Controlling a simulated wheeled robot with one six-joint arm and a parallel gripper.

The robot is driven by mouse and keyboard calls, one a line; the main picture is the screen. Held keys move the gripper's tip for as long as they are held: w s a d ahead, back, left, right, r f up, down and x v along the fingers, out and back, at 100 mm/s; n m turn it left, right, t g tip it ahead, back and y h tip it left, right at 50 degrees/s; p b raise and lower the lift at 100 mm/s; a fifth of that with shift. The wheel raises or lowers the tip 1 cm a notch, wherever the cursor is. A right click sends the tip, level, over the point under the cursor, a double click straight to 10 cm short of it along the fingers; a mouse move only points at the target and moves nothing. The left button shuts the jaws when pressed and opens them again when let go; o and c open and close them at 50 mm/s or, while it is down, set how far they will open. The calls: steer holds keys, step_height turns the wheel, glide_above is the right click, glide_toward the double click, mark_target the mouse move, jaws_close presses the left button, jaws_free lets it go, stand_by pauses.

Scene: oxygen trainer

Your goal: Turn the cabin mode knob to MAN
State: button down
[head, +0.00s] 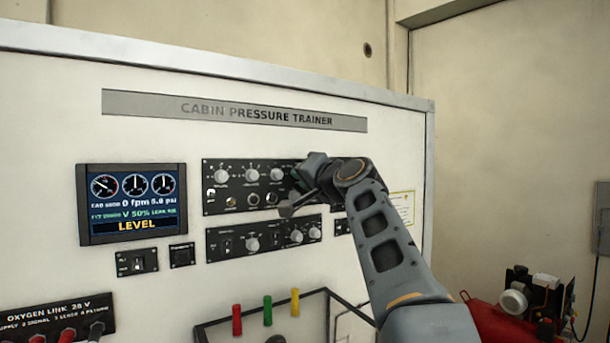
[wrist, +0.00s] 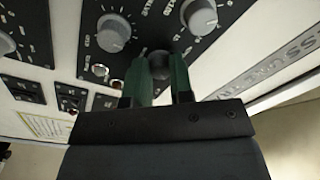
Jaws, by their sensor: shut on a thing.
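My gripper (head: 308,178) is at the right end of the upper black control panel (head: 212,206) and covers part of it. In the wrist view, the green fingers of my gripper (wrist: 160,72) are closed around a dark round knob (wrist: 160,60), which I take to be the cabin mode knob. Its pointer and the labels around it are hidden or too blurred to read, so its setting cannot be told. In the head view my gripper hides this knob.
Grey knobs (wrist: 114,33) (wrist: 201,16) lie close to my fingers. A display (head: 132,203) reading LEVEL is at the left of the board. A lower panel (head: 215,252) with knobs sits below my gripper. Red, green and yellow handles (head: 267,310) are lower down.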

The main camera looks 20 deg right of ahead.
steer(key=shift+m, duration=1.1)
steer(key=c, duration=1)
jaws_free()
steer(key=shift+s, duration=0.15)
steer(key=s+d+b, duration=0.1)
steer(key=s+b, duration=0.4)
steer(key=s, duration=0.8)
steer(key=shift+s+d+f, duration=0.2)
steer(key=shift+s+f, duration=0.05)
